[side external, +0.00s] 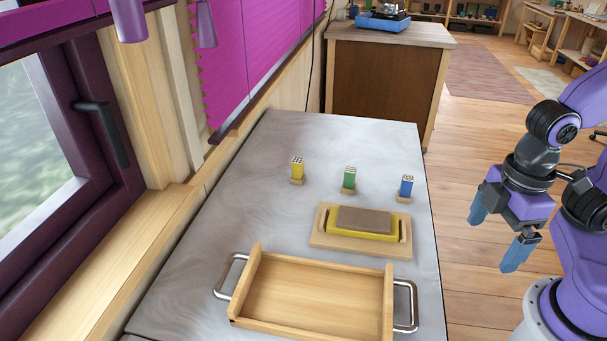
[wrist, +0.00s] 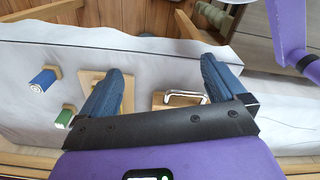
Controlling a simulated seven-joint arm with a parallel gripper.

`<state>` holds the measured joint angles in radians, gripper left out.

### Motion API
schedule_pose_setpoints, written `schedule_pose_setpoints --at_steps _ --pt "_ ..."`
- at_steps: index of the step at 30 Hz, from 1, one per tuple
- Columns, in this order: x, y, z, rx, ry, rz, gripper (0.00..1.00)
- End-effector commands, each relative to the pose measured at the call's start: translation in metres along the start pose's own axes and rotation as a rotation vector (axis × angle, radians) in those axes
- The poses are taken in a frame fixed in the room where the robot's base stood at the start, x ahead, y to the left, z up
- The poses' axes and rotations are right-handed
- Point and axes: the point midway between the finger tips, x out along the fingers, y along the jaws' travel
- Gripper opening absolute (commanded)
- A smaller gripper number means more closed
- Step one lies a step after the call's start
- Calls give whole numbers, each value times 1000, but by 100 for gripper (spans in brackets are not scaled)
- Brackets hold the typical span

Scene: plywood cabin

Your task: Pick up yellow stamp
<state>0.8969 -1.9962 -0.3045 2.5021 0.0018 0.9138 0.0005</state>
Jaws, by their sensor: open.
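The yellow stamp (side external: 297,168) stands upright on a small wooden base at the back of the grey table, leftmost of three stamps in the side view. A green stamp (side external: 349,178) and a blue stamp (side external: 406,186) stand to its right. In the wrist view I see the blue stamp (wrist: 43,80) and the green stamp (wrist: 64,119); I cannot make out the yellow one there. My gripper (side external: 495,236) is open and empty, off the right side of the table, well apart from the stamps. Its blue fingers (wrist: 160,92) are spread in the wrist view.
A wooden holder (side external: 318,238) with a yellow block and brown top lies in front of the stamps. A wooden tray (side external: 315,294) with metal handles sits at the table's front. The window and wall (side external: 160,120) border the left. The table (side external: 240,205) is clear left of the stamps.

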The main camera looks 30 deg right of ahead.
Motion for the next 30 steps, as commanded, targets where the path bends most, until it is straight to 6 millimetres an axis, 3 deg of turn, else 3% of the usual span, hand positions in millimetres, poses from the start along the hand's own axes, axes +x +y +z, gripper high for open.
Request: schedule_pose_setpoints --at_steps 14,18,26,30 --pt "0 0 0 0 0 0 97" --pt "0 0 0 0 0 0 57" --pt "0 0 0 1 0 0 57" --pt "-3 6 -12 42 1 8 57"
